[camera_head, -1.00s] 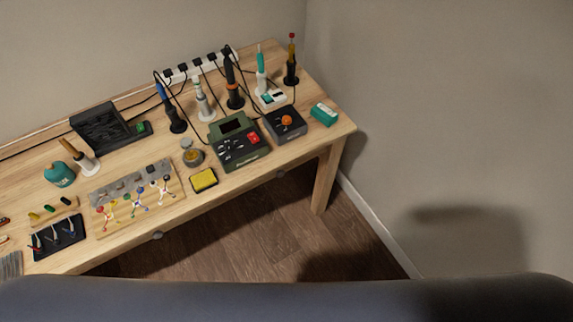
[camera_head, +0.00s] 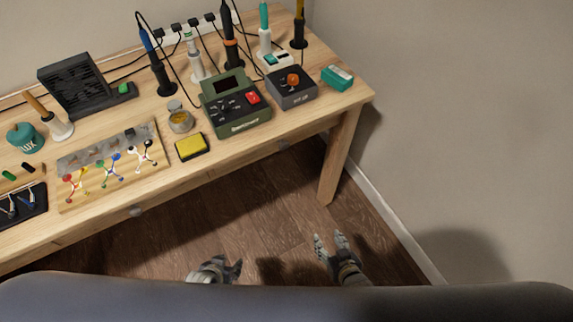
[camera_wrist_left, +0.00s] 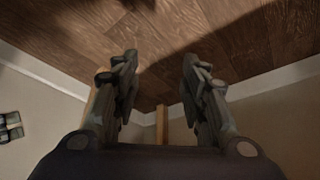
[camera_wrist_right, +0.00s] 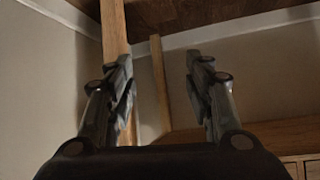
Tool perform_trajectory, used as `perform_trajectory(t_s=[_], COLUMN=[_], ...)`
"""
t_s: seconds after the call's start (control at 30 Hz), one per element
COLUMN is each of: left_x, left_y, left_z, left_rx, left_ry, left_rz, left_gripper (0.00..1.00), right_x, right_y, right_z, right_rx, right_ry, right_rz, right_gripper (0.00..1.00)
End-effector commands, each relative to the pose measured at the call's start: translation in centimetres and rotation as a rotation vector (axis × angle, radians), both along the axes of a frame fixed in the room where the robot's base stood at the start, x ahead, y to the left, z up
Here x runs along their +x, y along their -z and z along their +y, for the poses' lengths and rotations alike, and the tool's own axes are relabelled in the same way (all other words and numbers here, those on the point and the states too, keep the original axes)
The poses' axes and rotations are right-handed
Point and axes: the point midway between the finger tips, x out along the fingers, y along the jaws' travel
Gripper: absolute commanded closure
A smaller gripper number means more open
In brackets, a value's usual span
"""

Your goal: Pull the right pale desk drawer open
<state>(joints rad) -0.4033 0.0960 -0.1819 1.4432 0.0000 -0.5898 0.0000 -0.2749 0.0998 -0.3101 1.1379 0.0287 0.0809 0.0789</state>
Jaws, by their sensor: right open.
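The pale desk's right drawer (camera_head: 258,155) is a thin front strip under the tabletop in the head view, with a small round knob (camera_head: 284,144). It looks closed. My right gripper (camera_head: 329,238) is open and empty, over the floor in front of the desk's right end, below and right of that knob in the picture. Its spread fingers also show in the right wrist view (camera_wrist_right: 160,80). My left gripper (camera_head: 232,264) is further left, apart from the desk; in the left wrist view (camera_wrist_left: 160,80) its fingers are spread with nothing between them.
A second knob (camera_head: 136,210) sits on the desk's left front. The desk leg (camera_head: 341,155) stands right of the right knob, near the wall (camera_head: 460,130). The tabletop holds a green meter (camera_head: 236,105), a yellow sponge (camera_head: 190,146) and several tools. The floor (camera_head: 265,215) before the desk is clear.

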Motion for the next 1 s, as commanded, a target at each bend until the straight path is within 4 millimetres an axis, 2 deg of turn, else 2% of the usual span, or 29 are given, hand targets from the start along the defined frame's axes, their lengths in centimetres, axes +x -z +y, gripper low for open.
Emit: perform_trajectory(t_s=[0.03, 0.2, 0.4, 0.53, 0.7, 0.87, 1.0], left_x=[1.5, 5.3, 8.0, 8.6, 8.4, 8.2, 8.5], left_y=[1.0, -1.6, -5.3, -8.1, -11.1, -12.8, -13.5], left_z=[-0.3, -1.1, -1.7, -1.8, -1.9, -1.8, -2.0], left_rx=[-0.007, -0.028, -0.051, -0.065, -0.077, -0.084, -0.089], left_ry=[-0.001, -0.001, -0.002, -0.003, -0.002, -0.002, 0.0], left_rz=[-0.034, -0.135, -0.254, -0.328, -0.396, -0.425, -0.451], left_gripper=[0.6, 0.6, 0.6, 0.6, 0.6, 0.6, 0.6], right_x=[1.9, 6.7, 9.9, 10.5, 10.1, 9.7, 10.4], right_y=[0.6, -3.3, -8.9, -12.8, -16.9, -19.0, -19.8], right_z=[1.0, 4.1, 7.1, 8.5, 9.4, 9.6, 9.9], right_rx=[0.03, 0.141, 0.284, 0.377, 0.471, 0.512, 0.519], right_ry=[-0.005, -0.02, -0.044, -0.06, -0.078, -0.085, -0.085], right_rz=[-0.067, -0.287, -0.54, -0.693, -0.836, -0.894, -0.904], right_gripper=[0.52, 0.52, 0.52, 0.52, 0.52, 0.52, 0.52])
